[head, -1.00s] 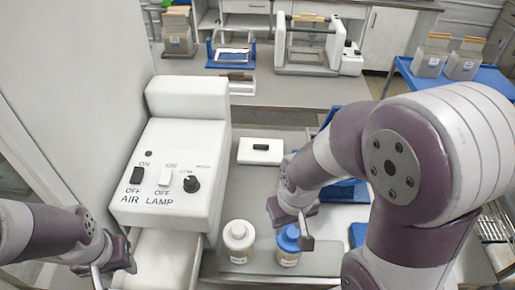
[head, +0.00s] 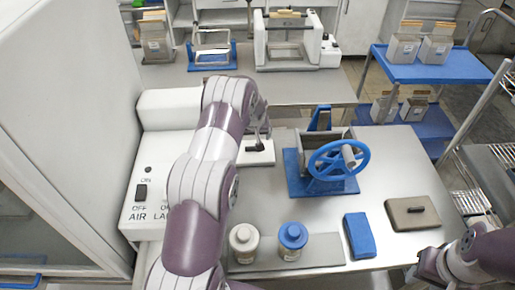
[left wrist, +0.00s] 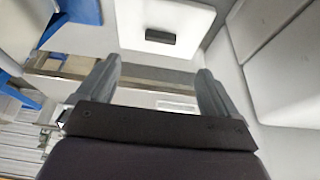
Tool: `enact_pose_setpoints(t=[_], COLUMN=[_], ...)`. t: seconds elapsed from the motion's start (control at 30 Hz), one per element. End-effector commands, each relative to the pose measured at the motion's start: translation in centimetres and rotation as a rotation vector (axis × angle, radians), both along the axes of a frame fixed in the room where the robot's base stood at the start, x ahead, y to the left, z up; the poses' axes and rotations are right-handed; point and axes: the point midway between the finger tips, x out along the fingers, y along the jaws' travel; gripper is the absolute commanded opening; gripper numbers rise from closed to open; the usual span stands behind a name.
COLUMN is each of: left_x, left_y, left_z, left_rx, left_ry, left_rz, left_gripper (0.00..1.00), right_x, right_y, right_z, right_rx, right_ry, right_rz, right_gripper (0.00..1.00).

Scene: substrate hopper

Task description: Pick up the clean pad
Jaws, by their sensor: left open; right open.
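The clean pad (head: 262,158) is a white slab with a black handle, lying on the grey bench in the head view, partly hidden by my left arm. In the left wrist view the pad (left wrist: 185,18) and its dark handle lie beyond the fingertips. My left gripper (head: 260,133) is close by the pad; it is open and empty in the left wrist view (left wrist: 157,68), with the handle apart from the fingers.
A blue-wheeled hopper (head: 325,175) stands right of the pad. A white-capped bottle (head: 243,242), a blue-capped bottle (head: 291,240) and a blue block (head: 359,236) stand nearer. The white AIR/LAMP box (head: 147,175) is left. The bench's right part is mostly clear.

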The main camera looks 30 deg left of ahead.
Motion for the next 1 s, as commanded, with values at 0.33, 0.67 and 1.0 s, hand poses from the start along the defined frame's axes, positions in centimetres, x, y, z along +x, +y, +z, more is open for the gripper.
enact_pose_setpoints(t=[0.33, 0.67, 1.0], left_x=[2.3, 4.4, 4.4], left_y=[1.5, 2.6, 2.6], left_z=[-6.8, -11.4, -11.2], left_rx=[0.001, 0.002, 0.001], left_ry=[-0.004, -0.006, -0.003], left_rz=[0.004, 0.003, 0.002], left_gripper=[0.94, 0.94, 0.61], right_x=[-0.1, -0.1, -0.1], right_y=[0.0, 0.0, 0.0], right_z=[-4.2, -7.9, -7.6], right_rx=[0.000, 0.000, 0.000], right_ry=[0.001, 0.001, 0.001], right_rz=[0.000, 0.000, 0.000], right_gripper=[0.43, 0.43, 0.43])
